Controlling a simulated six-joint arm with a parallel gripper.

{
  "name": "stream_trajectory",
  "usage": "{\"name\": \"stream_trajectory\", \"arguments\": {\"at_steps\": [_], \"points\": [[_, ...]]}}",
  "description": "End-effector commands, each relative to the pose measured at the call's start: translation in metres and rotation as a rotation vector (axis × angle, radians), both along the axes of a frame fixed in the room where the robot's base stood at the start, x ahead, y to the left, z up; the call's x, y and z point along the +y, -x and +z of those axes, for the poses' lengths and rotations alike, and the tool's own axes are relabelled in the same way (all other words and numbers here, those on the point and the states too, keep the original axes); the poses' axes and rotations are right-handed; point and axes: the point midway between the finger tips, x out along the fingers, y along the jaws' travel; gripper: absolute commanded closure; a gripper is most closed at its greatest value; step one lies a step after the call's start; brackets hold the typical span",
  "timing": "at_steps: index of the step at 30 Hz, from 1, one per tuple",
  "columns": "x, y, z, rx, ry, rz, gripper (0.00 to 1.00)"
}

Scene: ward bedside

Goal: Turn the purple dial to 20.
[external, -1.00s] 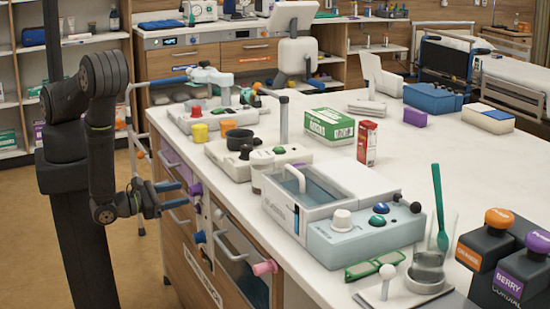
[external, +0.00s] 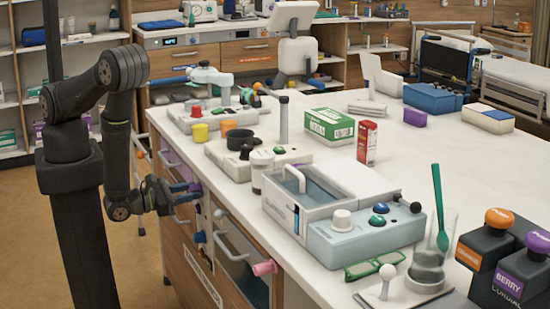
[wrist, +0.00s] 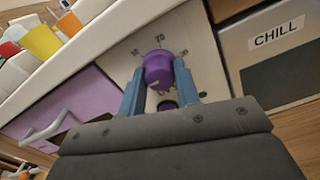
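The purple dial (wrist: 158,72) sits on a pale panel (wrist: 120,68) in the wrist view, with small scale marks around its upper side. The marks are too small to read surely, and I cannot tell which one the dial points at. My gripper (wrist: 159,68) has its two blue fingers on either side of the dial, against its edges, and looks shut on it. In the external view the dial (external: 196,187) shows on the counter front, with my gripper (external: 185,193) at it. A darker purple part (wrist: 167,105) shows below the dial, partly hidden between the fingers.
A purple drawer with a pale handle (wrist: 48,128) lies left of the panel. A compartment labelled CHILL (wrist: 275,40) is at right. In the external view a blue knob (external: 199,237), a pink knob (external: 264,268) and a pale handle (external: 228,240) project from the front.

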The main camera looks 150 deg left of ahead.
Motion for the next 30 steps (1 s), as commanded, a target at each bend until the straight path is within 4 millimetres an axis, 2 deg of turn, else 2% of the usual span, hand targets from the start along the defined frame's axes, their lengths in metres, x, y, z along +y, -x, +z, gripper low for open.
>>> {"name": "stream_trajectory", "arguments": {"at_steps": [8, 14, 30], "points": [[-0.0002, 0.0002, 0.0, 0.023, 0.0, 0.0, 0.93], [0.0, 0.0002, 0.0, 0.107, 0.0, 0.0, 0.93], [0.0001, -0.0001, -0.0001, 0.584, 0.0, 0.0, 0.93]]}}
